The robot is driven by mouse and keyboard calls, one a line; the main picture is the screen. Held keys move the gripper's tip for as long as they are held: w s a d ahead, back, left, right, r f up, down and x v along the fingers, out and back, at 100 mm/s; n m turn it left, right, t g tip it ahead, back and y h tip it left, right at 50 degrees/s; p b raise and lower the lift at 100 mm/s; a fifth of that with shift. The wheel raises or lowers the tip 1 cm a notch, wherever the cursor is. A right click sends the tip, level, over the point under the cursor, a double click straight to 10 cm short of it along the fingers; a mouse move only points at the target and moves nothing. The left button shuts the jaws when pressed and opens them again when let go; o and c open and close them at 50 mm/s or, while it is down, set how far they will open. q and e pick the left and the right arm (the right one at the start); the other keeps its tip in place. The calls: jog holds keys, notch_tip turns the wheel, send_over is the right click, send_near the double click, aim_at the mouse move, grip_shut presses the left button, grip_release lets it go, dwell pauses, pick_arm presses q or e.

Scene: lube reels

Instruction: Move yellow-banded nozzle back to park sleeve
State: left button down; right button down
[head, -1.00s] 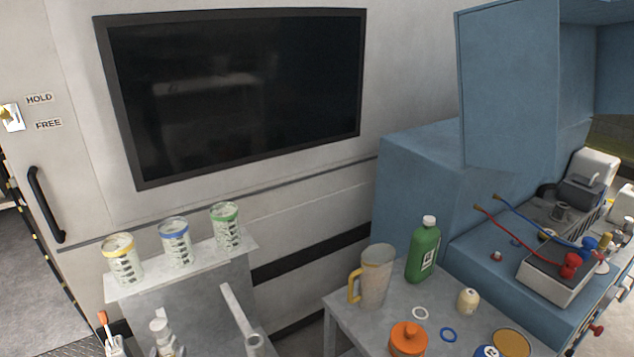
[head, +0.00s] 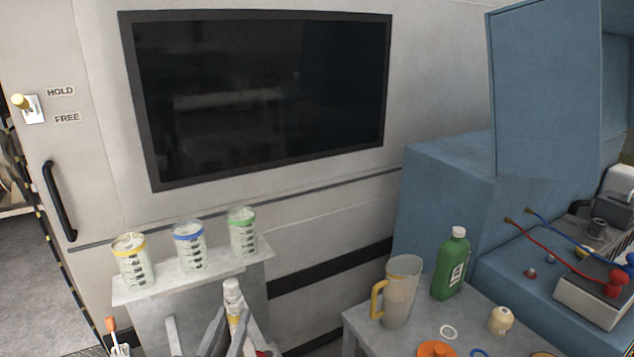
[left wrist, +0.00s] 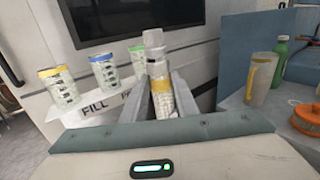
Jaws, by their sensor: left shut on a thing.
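The yellow-banded nozzle (left wrist: 161,90) is a pale, upright piece with a yellow band, held between the fingers of my left gripper (left wrist: 165,108). In the head view the nozzle (head: 233,298) shows at the bottom centre, in front of the shelf, with my left gripper (head: 230,325) shut around it. The lower part of the nozzle is hidden by the fingers and the frame edge. I cannot make out a park sleeve. My right gripper is not in view.
Clear jars with yellow (head: 133,262), blue (head: 189,247) and green (head: 243,232) rims stand on a pale shelf (head: 150,291). To the right, a grey table (head: 362,325) holds a yellow-handled jug (head: 401,292) and a green bottle (head: 451,265). A blue cabinet (head: 450,195) stands behind.

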pick_arm(q)
jog(key=shift+w+r, duration=0.1)
jog(key=shift+r, duration=0.1)
dwell(0.3)
jog(key=w+d+r+h+p, duration=0.1)
jog(key=w+d+r+p, duration=0.1)
jog(key=d+r+p, duration=0.3)
jog(key=w+d+r+m+h+p, duration=0.1)
jog(key=d+r+p, duration=0.4)
jog(key=r, duration=0.8)
jog(key=w+d+r+m+h+p, duration=0.1)
jog(key=w+d+r+p, duration=0.3)
jog(key=r, duration=0.5)
jog(key=shift+d+r+p, duration=0.4)
jog(key=shift+d+p, duration=0.1)
jog(key=shift+p, duration=0.3)
jog(key=shift+s, duration=0.15)
